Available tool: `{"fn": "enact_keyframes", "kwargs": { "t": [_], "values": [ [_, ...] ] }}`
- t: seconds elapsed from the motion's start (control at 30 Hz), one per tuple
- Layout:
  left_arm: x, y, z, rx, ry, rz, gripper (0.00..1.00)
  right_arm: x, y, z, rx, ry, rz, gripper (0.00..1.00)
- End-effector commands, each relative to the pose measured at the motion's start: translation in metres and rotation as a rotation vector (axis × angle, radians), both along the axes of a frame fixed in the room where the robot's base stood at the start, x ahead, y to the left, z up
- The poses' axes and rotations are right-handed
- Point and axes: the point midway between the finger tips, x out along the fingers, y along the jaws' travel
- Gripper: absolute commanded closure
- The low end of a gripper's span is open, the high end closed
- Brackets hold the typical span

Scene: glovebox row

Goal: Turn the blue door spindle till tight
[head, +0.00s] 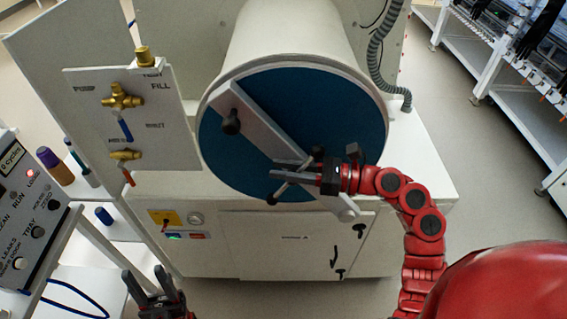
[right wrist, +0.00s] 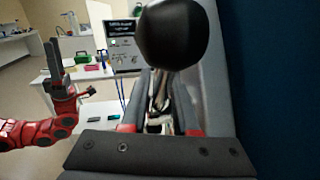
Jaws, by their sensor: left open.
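The round blue door (head: 285,95) closes the end of a white cylinder, with a grey bar (head: 262,128) slanting across it. The spindle's thin handle (head: 282,189) is near the door's lower middle, its hub partly hidden by my right gripper. My right gripper (head: 277,168) reaches in from the right, its two fingers apart at the handle; contact is unclear. In the right wrist view a black ball knob (right wrist: 172,35) looms close in front of the fingers (right wrist: 163,95). My left gripper (head: 150,283) is open and empty at the bottom left, away from the door.
A valve panel (head: 160,145) with brass fittings stands left of the door. A control box (head: 25,215) and a purple-capped bottle (head: 55,165) are at the far left. A grey hose (head: 375,55) hangs at the right. Floor on the right is clear.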

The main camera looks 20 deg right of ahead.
Motion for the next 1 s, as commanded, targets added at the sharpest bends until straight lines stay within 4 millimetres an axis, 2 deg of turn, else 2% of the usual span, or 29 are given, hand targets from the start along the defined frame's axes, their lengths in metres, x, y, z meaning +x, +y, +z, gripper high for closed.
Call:
{"fn": "enact_keyframes", "kwargs": {
  "t": [0.3,0.43,0.47,1.0],
  "values": [
    [0.0000,0.0000,0.0006,0.000,0.000,0.000,0.50,0.0010,0.0024,-0.0005,-0.001,-0.001,0.001,0.73],
    [0.0000,0.0000,0.0006,0.000,0.000,0.000,0.50,0.0010,0.0022,-0.0004,-0.001,0.000,0.000,0.97],
    [-0.0001,0.0000,0.0007,0.000,0.000,0.000,0.50,0.0010,0.0022,-0.0004,-0.001,0.000,0.000,1.00],
    [0.0000,0.0000,0.0007,0.000,0.000,0.000,0.50,0.0011,0.0019,0.0000,0.000,-0.001,0.000,1.00]
  ]
}}
